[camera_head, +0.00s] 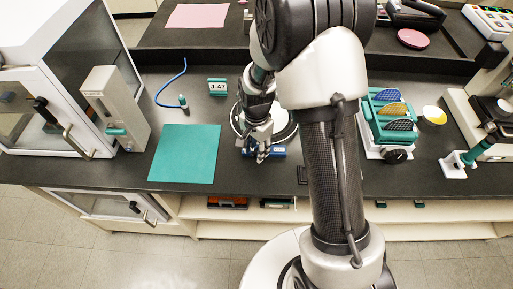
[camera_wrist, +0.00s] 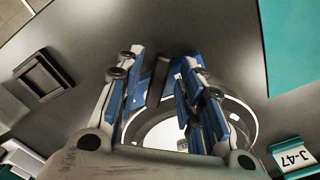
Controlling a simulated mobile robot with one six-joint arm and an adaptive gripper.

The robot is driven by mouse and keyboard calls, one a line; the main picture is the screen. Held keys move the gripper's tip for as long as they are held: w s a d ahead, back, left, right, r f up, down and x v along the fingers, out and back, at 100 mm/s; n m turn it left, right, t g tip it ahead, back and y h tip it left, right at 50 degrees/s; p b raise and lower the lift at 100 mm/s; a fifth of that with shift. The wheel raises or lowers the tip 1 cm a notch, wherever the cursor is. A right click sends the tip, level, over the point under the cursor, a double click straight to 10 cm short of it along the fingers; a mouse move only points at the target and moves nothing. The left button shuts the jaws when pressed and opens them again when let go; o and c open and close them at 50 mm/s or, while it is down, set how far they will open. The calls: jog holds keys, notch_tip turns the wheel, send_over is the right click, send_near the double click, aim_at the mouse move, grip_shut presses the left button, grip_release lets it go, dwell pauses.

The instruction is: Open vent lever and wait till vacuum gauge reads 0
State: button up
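My gripper (camera_head: 262,150) is low over the dark bench in front of a round white-rimmed device (camera_head: 290,128). In the wrist view its two blue-padded fingers (camera_wrist: 160,85) are apart, with a dark bar (camera_wrist: 157,82) showing between them; I cannot tell whether they touch it. Blue (camera_head: 279,152) shows at the fingertips in the head view. A tall white panel (camera_head: 128,100) with a teal handle-like part (camera_head: 116,132) stands at the left, beside a white cabinet; I cannot tell if this is the vent lever. No gauge reading is legible.
A teal mat (camera_head: 185,153) lies left of my gripper, with a J-47 sign (camera_head: 217,86) and a blue cord (camera_head: 172,84) behind it. A teal rack of discs (camera_head: 388,118) stands right of my arm. A small dark square (camera_wrist: 45,76) lies near the bench edge.

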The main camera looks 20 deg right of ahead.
jog(key=shift+c, duration=0.5)
grip_shut()
jog(key=shift+n, duration=0.3)
jog(key=n, duration=0.1)
jog(key=s+d+n, duration=0.1)
jog(key=n, duration=0.2)
jog(key=d+n, duration=0.1)
jog(key=n, duration=0.3)
jog(key=shift+s+d, duration=0.15)
jog(key=shift+s, duration=0.2)
jog(key=n, duration=0.1)
jog(key=d+n, duration=0.1)
jog(key=n, duration=0.1)
jog(key=shift+d+n+p, duration=0.1)
jog(key=shift+n+p, duration=0.2)
jog(key=shift+w+d+n, duration=0.1)
jog(key=shift+d+n, duration=0.25)
jog(key=shift+n, duration=0.6)
jog(key=shift+d+n, duration=0.3)
jog(key=shift+n, duration=0.65)
jog(key=shift+o, duration=0.5)
grip_release()
